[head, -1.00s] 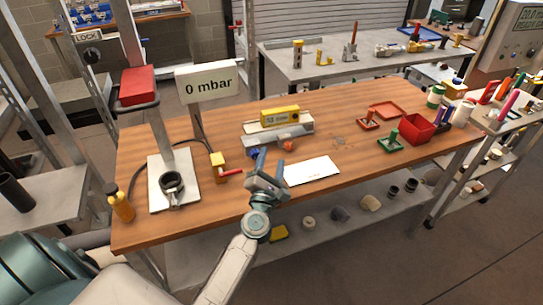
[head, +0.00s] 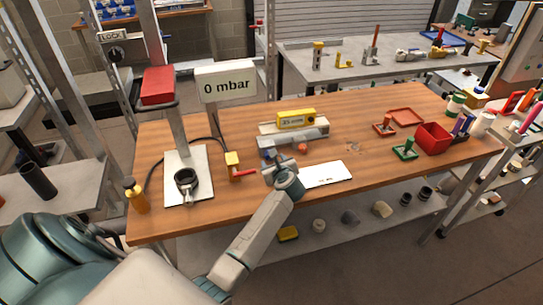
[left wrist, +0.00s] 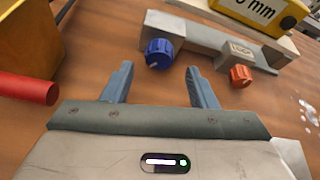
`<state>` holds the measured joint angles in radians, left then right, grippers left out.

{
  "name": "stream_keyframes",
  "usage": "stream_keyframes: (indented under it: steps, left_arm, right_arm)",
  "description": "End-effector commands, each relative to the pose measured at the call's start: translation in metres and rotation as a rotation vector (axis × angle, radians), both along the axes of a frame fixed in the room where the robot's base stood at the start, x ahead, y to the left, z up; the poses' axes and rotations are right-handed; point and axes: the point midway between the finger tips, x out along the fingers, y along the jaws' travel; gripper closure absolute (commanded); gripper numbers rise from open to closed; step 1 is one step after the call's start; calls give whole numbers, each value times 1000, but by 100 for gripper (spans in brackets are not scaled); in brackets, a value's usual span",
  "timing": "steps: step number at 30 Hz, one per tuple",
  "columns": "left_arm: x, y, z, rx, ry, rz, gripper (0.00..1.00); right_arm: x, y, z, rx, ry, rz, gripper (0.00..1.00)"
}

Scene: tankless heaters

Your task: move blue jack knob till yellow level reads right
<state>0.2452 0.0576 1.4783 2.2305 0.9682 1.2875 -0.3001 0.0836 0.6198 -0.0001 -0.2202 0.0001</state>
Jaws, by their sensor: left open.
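The blue jack knob (left wrist: 160,53) is a ribbed knob at the left end of a grey metal jack bar (left wrist: 205,43). In the head view the blue knob (head: 268,153) shows small, just beyond my left gripper (head: 273,164). An orange-red knob (left wrist: 240,76) sits toward the other end. The yellow level (head: 297,119) rests behind on the bar assembly; its display ends in "mm", but the number is too small or cut off to read surely. In the left wrist view my left gripper (left wrist: 158,68) is open and empty, its fingers pointing toward the blue knob.
A yellow block with a red handle (head: 235,166) stands close left of my gripper. A white card (head: 328,174) lies to the right. Red and green clamps, a red bin (head: 433,139) and bottles sit at right.

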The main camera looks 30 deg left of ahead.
Motion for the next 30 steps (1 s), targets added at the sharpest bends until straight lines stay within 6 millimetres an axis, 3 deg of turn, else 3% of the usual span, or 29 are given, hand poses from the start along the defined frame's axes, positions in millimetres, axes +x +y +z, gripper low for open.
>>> stream_keyframes:
  steps: [9,20,27,30]
  left_arm:
    - [22,25,-13,1,-1,0,47]
    - [24,27,-15,0,0,0,47]
    - [24,27,-15,1,1,0,92]
    - [24,27,-15,5,6,0,92]
  right_arm:
    - [0,6,9,7,0,-2,47]
    - [0,7,9,7,-1,-2,47]
    - [0,4,9,4,-1,-2,47]
    - [0,2,9,2,-1,-1,47]
